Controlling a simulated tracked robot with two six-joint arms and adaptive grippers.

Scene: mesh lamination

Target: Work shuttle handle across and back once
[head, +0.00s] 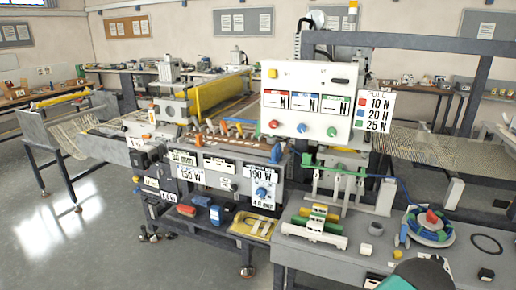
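The mesh lamination machine (230,160) stands in the middle of the head view. I cannot tell for certain which part is the shuttle handle. A row of small orange, white and blue parts (237,128) runs along the machine's front top edge. A green bar (335,168) on white uprights stands to the right, below the button panel. A yellow, green and white block (317,222) sits on the grey bench. Neither gripper's fingers show. A dark rounded shape with teal parts at the bottom right edge seems to be my own arm.
A white panel (308,102) with coloured buttons stands above the machine. The grey bench (330,262) holds a blue-green coil (430,226), a black ring (486,244) and small blocks. Mesh (80,132) extends at left. The floor (80,235) at left is clear.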

